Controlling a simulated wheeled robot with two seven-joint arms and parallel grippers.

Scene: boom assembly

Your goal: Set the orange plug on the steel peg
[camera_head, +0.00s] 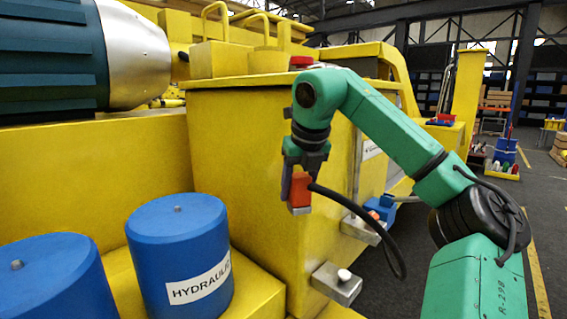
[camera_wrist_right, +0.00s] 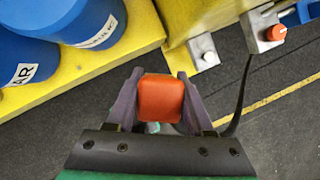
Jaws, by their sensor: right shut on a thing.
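The orange plug (camera_head: 300,189) is between the purple fingers of my right gripper (camera_head: 297,182), which is shut on it and holds it in the air before the yellow machine wall. It also shows in the right wrist view (camera_wrist_right: 160,98), with a finger on each side. A black cable (camera_head: 370,226) hangs from the plug in a loop. A steel peg (camera_head: 344,275) with a pale rounded top stands on a grey bracket (camera_head: 331,286), below and right of the plug. It appears in the right wrist view (camera_wrist_right: 208,57), apart from the plug. My left gripper is not in view.
A second grey bracket (camera_head: 361,230) juts from the wall; the right wrist view shows an orange piece (camera_wrist_right: 276,32) on it, with the cable nearby. Blue cylinders (camera_head: 180,256) stand at the left on a yellow ledge. Dark floor (camera_wrist_right: 265,125) is open beyond.

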